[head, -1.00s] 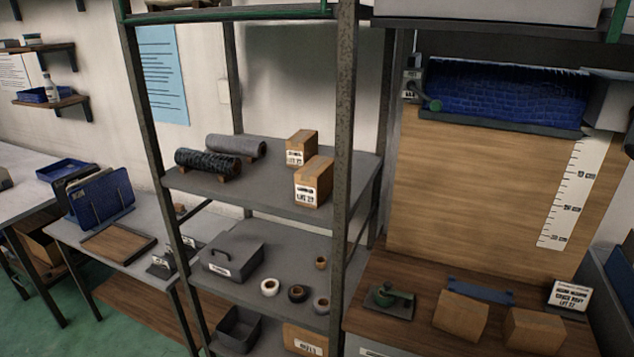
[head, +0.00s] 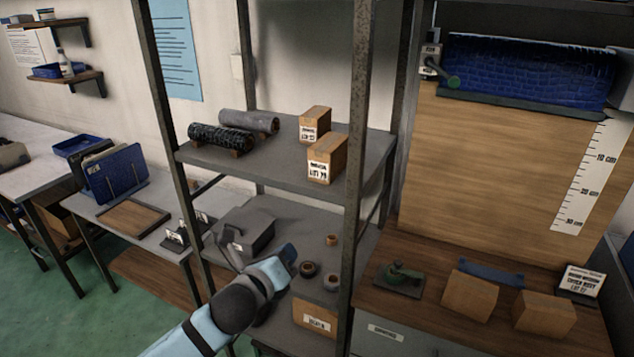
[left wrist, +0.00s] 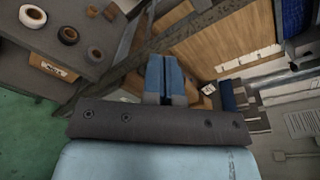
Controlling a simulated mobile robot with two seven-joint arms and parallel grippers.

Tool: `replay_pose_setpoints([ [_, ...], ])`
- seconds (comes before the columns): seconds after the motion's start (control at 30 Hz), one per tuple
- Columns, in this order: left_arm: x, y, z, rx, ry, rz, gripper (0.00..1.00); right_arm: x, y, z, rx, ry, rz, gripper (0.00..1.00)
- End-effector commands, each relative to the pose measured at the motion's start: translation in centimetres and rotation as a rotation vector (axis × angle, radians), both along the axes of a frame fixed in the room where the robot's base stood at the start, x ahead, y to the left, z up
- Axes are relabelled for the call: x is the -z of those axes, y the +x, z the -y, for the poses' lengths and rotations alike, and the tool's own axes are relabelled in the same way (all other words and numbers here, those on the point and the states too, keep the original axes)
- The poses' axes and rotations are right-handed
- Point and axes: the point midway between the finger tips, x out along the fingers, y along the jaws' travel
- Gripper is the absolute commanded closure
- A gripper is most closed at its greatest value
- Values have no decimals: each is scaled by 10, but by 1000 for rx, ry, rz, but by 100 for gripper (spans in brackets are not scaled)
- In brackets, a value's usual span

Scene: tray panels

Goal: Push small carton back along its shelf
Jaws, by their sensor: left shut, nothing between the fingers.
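Two brown cartons with white labels stand upright on the upper grey shelf (head: 265,167) in the head view. The smaller carton (head: 316,122) is behind, a little to the left; the larger carton (head: 328,158) is nearer the front edge. A small gap shows between them. My left gripper (head: 289,254) is well below the cartons in the picture, in front of the lower shelf, apart from both. Its blue fingers (left wrist: 165,70) are together and empty in the left wrist view. The cartons are not in the left wrist view. My right gripper is not in view.
A dark roll (head: 221,138) and a grey roll (head: 249,122) lie left of the cartons. Rack posts (head: 358,160) stand at the front. The lower shelf holds a grey box (head: 250,232) and tape rolls (head: 331,282). A workbench (head: 420,275) is on the right.

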Motion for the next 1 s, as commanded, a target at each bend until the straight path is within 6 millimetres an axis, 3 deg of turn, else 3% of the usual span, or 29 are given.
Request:
replay_pose_setpoints([
  [0.03,-22,12,0,12,125,84,100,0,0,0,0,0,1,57],
  [0.1,-44,22,0,19,290,182,100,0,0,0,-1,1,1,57],
  [0.3,-80,37,0,18,563,337,100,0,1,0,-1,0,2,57],
  [0.57,-86,60,8,15,598,356,100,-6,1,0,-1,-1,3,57],
  [1.0,-86,144,39,15,595,353,100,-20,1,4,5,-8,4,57],
])
